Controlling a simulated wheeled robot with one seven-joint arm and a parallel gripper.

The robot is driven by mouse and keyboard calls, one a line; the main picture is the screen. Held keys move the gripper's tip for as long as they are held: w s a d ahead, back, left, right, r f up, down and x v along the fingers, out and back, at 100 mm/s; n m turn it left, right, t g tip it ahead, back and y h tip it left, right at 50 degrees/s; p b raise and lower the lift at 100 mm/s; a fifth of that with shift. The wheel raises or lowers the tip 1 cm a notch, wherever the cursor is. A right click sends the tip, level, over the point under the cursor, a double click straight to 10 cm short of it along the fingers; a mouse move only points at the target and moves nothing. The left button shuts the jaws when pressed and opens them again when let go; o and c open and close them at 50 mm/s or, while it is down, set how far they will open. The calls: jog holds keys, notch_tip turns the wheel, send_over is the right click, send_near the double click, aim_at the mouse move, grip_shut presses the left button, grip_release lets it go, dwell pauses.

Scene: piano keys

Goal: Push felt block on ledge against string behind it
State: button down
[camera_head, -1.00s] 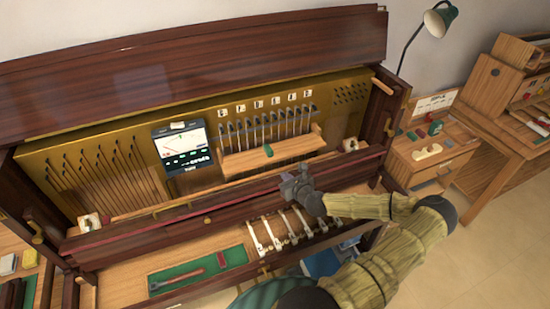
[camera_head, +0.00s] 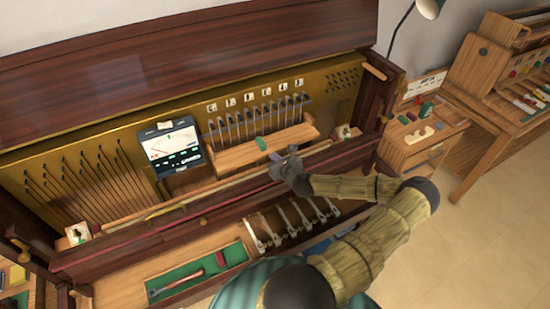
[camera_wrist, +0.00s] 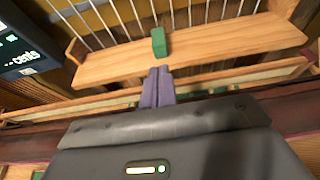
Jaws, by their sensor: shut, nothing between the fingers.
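The green felt block (camera_head: 262,143) stands on the wooden ledge (camera_head: 228,158), in front of the row of strings (camera_head: 250,122). In the wrist view the felt block (camera_wrist: 159,42) is upright near the middle of the ledge (camera_wrist: 230,42), with strings (camera_wrist: 130,18) rising behind it. My gripper (camera_head: 293,153) is shut and empty. In the wrist view its purple-grey fingertips (camera_wrist: 156,72) point at the block from in front, just short of the ledge's front edge. A small gap shows between tips and block. I cannot tell whether the block touches a string.
A tuning meter reading cents (camera_head: 171,145) stands left of the ledge. A dark red rail (camera_head: 200,218) runs in front. A green tray with a tool (camera_head: 190,275) and several key parts (camera_head: 295,222) lie below. A lamp (camera_head: 428,8) is at upper right.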

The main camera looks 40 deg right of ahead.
aim_at(264, 148)
jog(key=shift+w, duration=0.15)
jog(key=shift+w+d+f, duration=0.15)
jog(key=shift+w+f, duration=0.05)
jog(key=shift+w, duration=0.25)
jog(key=shift+w+f, duration=0.1)
jog(key=shift+w, duration=0.1)
jog(key=shift+w+d+f+b, duration=0.1)
jog(key=shift+w+b, duration=0.2)
jog(key=shift+b, duration=0.05)
jog(key=shift+w+d+f, duration=0.1)
jog(key=shift+w+f, duration=0.05)
jog(key=shift+w, duration=0.15)
jog(key=shift+w+f, duration=0.1)
jog(key=shift+w, duration=0.25)
jog(key=shift+w+d+f+b, duration=0.1)
jog(key=shift+w+d+b, duration=0.05)
jog(key=shift+w+b, duration=0.15)
jog(key=shift+w+d+f, duration=0.1)
jog(key=shift+w+f, duration=0.1)
jog(key=shift+w, duration=0.25)
jog(key=shift+w+d+b, duration=0.1)
jog(key=shift+w+b, duration=0.2)
jog(key=shift+w, duration=0.25)
